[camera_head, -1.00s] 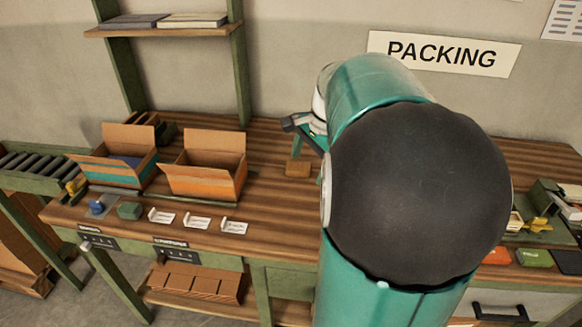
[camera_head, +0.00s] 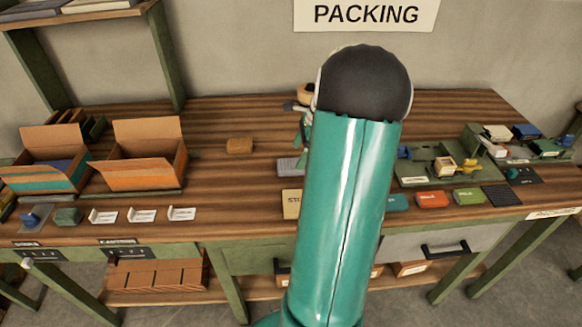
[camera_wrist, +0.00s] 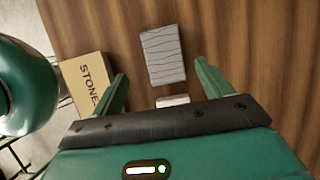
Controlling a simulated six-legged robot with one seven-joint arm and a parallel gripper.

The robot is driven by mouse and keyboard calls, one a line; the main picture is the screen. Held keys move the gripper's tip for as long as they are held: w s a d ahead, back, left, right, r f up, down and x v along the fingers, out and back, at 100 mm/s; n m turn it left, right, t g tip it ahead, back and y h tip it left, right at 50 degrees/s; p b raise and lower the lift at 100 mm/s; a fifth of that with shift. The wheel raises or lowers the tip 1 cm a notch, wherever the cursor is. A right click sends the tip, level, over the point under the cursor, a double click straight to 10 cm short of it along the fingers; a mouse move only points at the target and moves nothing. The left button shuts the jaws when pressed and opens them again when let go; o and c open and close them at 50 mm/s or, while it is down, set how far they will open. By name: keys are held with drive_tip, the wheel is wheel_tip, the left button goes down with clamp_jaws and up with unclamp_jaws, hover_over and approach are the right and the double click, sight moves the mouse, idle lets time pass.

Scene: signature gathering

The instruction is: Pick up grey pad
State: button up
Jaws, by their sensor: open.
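A grey pad (camera_wrist: 162,55) with thin wavy lines lies on the brown wooden bench in the wrist view. It also shows in the head view (camera_head: 289,166), just left of my arm and partly covered by it. My gripper (camera_wrist: 160,76) is open and empty, with one green finger on each side below the pad in the wrist view. The pad is beyond the fingertips and lies roughly in line with the gap between them. In the head view my gripper is mostly hidden behind my arm.
A tan box marked "STONE" (camera_wrist: 88,82) lies left of the pad. A small pale block (camera_wrist: 173,100) is between the fingers' bases. Two open cartons, an orange one (camera_head: 135,174) and a teal one (camera_head: 40,178), stand left. A brown block (camera_head: 239,145) sits on otherwise clear wood.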

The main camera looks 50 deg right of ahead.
sight(292, 164)
drive_tip(key=shift+x, duration=2.7)
drive_tip(key=shift+w+d, duration=0.15)
drive_tip(key=shift+d, duration=0.1)
drive_tip(key=c, duration=1.1)
drive_tip(key=shift+o, duration=0.2)
drive_tip(key=shift+r, duration=0.1)
